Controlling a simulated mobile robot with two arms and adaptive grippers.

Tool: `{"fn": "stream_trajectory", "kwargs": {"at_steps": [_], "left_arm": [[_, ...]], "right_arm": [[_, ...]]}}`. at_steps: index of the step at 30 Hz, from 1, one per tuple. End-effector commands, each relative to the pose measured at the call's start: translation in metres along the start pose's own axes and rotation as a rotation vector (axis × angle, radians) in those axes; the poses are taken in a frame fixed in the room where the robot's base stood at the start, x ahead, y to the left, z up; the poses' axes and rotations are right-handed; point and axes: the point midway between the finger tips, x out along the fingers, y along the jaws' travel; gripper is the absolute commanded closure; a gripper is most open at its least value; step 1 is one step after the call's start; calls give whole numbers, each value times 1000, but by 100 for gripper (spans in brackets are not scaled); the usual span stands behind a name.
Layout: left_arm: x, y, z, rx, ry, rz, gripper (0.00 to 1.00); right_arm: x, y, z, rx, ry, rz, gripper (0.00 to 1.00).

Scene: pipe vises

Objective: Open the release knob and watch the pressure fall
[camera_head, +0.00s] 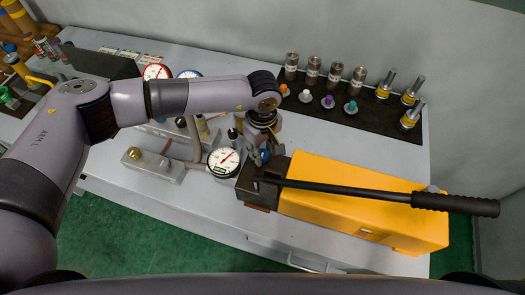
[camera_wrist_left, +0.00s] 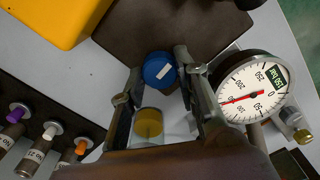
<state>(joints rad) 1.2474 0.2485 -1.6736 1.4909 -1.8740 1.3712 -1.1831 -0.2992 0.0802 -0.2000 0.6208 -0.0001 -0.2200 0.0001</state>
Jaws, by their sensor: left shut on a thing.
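The round blue release knob (camera_wrist_left: 160,70), with a white mark on its face, is between the fingertips of my left gripper (camera_wrist_left: 158,66) in the left wrist view. In the head view my left gripper (camera_head: 262,150) points down at the left end of the yellow hand pump (camera_head: 345,200), shut on the knob, which is mostly hidden there. The pressure gauge (camera_head: 223,162) has a white dial and red needle, just left of the gripper. My right gripper is out of view.
The pump's long black lever (camera_head: 360,192) lies over its yellow body. A metal block with a brass fitting (camera_head: 150,165) and a hose are at left. A black mat (camera_head: 385,120) at the back holds metal cylinders and coloured caps.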

Motion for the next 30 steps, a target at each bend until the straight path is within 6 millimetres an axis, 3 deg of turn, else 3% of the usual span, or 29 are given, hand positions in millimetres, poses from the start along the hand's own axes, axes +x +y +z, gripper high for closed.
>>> {"fn": "stream_trajectory", "kwargs": {"at_steps": [1,30], "left_arm": [[5,0,0,-28,0,2,99],[6,0,0,-919,0,5,99]], "right_arm": [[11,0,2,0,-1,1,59],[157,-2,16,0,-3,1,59]]}}
